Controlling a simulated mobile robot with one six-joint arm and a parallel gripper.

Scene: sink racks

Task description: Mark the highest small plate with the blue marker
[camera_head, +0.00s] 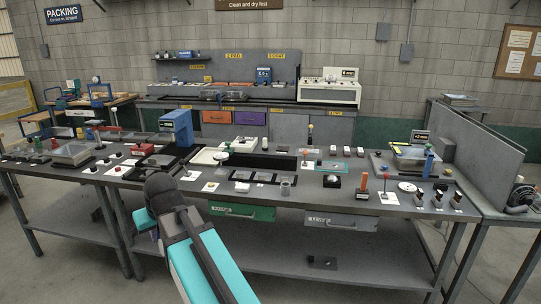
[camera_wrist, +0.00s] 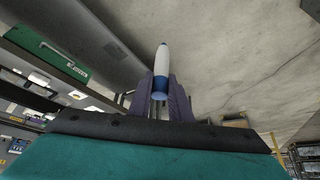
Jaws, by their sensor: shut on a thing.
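The marker points up in the wrist view, between two purple fingers. In the head view my arm reaches up from the bottom to the bench's front edge, and the marker cannot be made out. A round white plate-like disc (camera_head: 407,186) lies on the right part of the bench. A smaller disc (camera_head: 220,155) shows near the middle. I cannot tell which small plate is highest.
The long dark bench (camera_head: 330,195) is crowded with small devices, cards and knobs. A blue machine (camera_head: 177,127) stands behind my arm. A green drawer (camera_head: 243,211) and a grey drawer (camera_head: 342,221) hang below the front edge. A grey partition (camera_head: 470,145) rises at right.

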